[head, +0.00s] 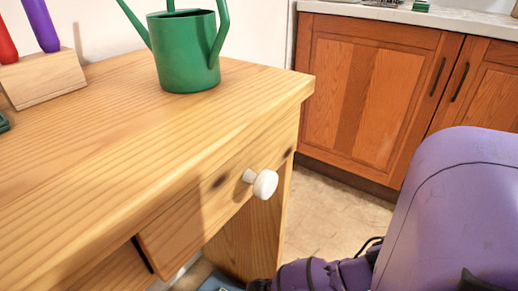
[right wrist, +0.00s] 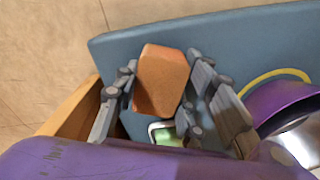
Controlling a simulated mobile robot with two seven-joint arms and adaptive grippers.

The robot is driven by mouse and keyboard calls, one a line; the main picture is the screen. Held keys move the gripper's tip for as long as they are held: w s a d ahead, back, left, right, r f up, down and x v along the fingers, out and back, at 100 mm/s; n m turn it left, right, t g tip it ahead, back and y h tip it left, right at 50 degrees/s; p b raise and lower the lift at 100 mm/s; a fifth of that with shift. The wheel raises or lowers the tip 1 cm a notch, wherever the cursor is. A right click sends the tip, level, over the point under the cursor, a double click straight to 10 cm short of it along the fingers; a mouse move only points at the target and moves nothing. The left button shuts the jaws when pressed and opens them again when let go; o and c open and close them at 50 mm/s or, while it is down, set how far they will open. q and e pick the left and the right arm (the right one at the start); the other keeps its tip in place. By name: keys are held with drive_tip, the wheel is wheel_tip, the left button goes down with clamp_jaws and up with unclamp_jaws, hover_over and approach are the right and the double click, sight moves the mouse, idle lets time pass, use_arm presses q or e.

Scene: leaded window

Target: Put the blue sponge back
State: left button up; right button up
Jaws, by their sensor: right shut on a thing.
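No blue sponge can be made out in either view. In the right wrist view my right gripper (right wrist: 163,68) is shut on an orange-brown block (right wrist: 160,80), with fingers on both its sides. The block is over a blue-grey surface (right wrist: 120,50); I cannot tell whether it touches it. In the head view my purple right arm reaches in at the lower right, and its gripper is not clearly visible. A bit of blue (head: 218,284) shows at the bottom edge beside the desk. My left gripper is in neither view.
A wooden desk (head: 110,120) has a partly open drawer with a white knob (head: 265,184). A green watering can (head: 187,55) stands on it, near a wooden holder (head: 45,80). In the wrist view, a purple bowl-like thing (right wrist: 275,108) and a green-and-white item (right wrist: 165,134) are near the fingers.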

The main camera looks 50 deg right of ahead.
drive_tip(key=o, duration=1.1)
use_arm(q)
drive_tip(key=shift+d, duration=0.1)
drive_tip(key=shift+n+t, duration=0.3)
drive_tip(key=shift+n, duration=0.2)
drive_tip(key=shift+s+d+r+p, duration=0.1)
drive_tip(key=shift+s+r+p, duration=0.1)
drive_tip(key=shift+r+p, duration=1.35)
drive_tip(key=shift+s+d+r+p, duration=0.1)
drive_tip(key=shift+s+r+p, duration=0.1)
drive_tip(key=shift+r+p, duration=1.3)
use_arm(e)
wheel_tip(320, 180, up, 12)
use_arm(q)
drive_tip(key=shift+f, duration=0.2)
use_arm(e)
drive_tip(key=shift+r, duration=0.1)
